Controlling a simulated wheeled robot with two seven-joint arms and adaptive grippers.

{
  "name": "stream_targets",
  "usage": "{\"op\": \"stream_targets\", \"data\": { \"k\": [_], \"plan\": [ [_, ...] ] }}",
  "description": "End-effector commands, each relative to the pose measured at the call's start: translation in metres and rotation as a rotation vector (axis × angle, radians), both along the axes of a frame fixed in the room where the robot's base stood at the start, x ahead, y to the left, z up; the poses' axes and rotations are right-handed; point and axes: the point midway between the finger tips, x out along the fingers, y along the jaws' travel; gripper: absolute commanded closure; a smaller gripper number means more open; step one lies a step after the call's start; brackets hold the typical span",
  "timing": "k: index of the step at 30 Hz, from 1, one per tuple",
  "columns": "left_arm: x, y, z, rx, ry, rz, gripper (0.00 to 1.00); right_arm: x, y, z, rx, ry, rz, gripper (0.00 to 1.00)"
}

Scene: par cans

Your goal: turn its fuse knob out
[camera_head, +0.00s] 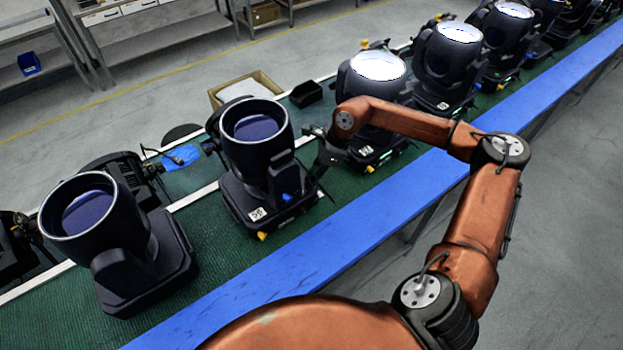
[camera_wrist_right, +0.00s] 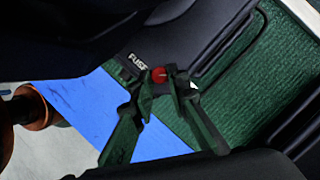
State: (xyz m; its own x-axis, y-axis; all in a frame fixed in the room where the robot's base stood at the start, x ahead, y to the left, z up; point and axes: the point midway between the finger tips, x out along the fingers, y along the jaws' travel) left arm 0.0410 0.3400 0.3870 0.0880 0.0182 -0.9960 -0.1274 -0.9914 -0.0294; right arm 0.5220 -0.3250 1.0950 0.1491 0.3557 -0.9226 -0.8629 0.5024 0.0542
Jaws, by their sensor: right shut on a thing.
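The dark stage light (camera_head: 255,165) stands on the green conveyor, its unlit lens facing up. In the right wrist view its base carries a white "FUSE" label (camera_wrist_right: 138,62) beside a small red fuse knob (camera_wrist_right: 158,75). My right gripper (camera_head: 318,172) is at the right side of this light's base. In the wrist view the two fingertips of my right gripper (camera_wrist_right: 164,84) are closed on the red knob, one on each side. The knob itself is hidden in the head view. My left gripper is not in view.
Another unlit light (camera_head: 88,208) stands to the left on the green conveyor (camera_head: 225,285). Several lit lights, such as one near the middle (camera_head: 378,68), line the belt to the right. A blue rail (camera_head: 390,220) runs along the near edge. A cardboard box (camera_head: 262,80) lies behind.

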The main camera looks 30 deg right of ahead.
Motion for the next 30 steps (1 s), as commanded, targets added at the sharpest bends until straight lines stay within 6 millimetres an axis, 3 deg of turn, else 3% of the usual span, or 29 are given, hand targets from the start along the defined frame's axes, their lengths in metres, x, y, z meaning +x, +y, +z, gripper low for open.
{"op": "stream_targets", "data": {
  "k": [3, 4, 7, 17, 23, 30],
  "plan": [
    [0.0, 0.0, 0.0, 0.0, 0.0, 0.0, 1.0, 0.001, 0.0, 0.001, 0.0, -0.002, -0.001, 1.0],
    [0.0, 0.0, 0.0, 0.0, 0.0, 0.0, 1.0, 0.001, 0.0, 0.001, 0.0, -0.002, -0.001, 0.85],
    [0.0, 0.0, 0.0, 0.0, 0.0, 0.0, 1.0, 0.001, 0.0, 0.001, 0.0, -0.002, -0.001, 0.78],
    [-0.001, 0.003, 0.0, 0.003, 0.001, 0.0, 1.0, 0.0, -0.002, 0.003, 0.0, -0.002, 0.0, 0.78],
    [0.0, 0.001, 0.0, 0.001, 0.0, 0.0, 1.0, -0.003, -0.012, 0.03, -0.001, -0.004, 0.0, 0.78],
    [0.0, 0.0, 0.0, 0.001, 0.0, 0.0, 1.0, -0.011, -0.031, 0.076, -0.001, -0.004, -0.002, 0.78]
  ]
}}
